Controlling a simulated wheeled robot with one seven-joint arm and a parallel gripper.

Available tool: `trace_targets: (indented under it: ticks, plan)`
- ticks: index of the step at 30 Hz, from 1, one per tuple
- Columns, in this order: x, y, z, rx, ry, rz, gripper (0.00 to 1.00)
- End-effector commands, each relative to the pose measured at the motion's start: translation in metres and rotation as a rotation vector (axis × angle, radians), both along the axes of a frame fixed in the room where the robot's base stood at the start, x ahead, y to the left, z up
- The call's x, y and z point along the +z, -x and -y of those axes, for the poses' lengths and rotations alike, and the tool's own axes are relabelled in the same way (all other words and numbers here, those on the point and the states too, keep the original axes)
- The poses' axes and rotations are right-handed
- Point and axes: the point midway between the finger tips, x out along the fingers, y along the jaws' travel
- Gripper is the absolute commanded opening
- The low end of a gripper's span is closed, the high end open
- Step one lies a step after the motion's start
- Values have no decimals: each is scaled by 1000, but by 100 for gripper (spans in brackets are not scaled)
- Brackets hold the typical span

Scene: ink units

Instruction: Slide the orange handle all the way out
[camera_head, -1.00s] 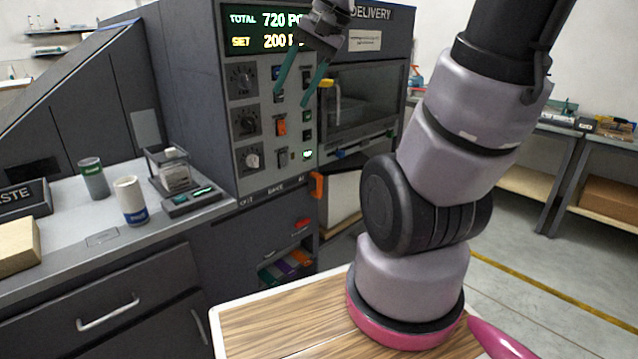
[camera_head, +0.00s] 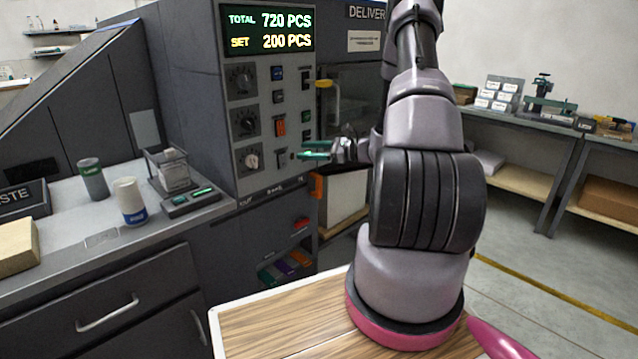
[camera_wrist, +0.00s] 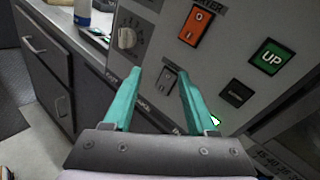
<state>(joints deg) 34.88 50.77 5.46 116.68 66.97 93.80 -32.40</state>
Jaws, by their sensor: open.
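The orange handle (camera_head: 317,186) shows in the head view at the lower right edge of the machine's front, just below the control panel. It is not visible in the wrist view. My gripper (camera_head: 303,155) is in front of the lower part of the panel, a little above the handle and apart from it. In the wrist view my gripper (camera_wrist: 160,72) has its two teal fingers spread with nothing held between them. A dark rocker switch (camera_wrist: 167,79) shows between the fingertips, on the panel behind them.
An orange rocker switch (camera_head: 280,128) and several knobs and buttons are on the panel. A green UP button (camera_wrist: 270,58) is right of the fingers. Right of the panel is a yellow handle (camera_head: 322,83). Below, an open shelf (camera_head: 285,265) holds coloured items.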

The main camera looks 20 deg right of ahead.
Motion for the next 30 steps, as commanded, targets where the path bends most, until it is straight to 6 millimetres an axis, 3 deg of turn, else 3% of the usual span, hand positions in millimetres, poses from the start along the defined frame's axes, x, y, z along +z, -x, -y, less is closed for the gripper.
trace_targets:
  ticks: [1,6,9,12,15,20,30]
  plan:
    - [-27,-4,18,-75,-56,-21,57]
    - [-103,-8,73,-325,-201,-57,57]
    - [-138,-4,95,-438,-254,-72,57]
    - [-161,0,110,-514,-284,-80,57]
    - [-172,2,116,-550,-299,-84,57]
    - [-174,-10,113,-556,-298,-83,57]
    - [-173,-70,91,-553,-296,-82,57]
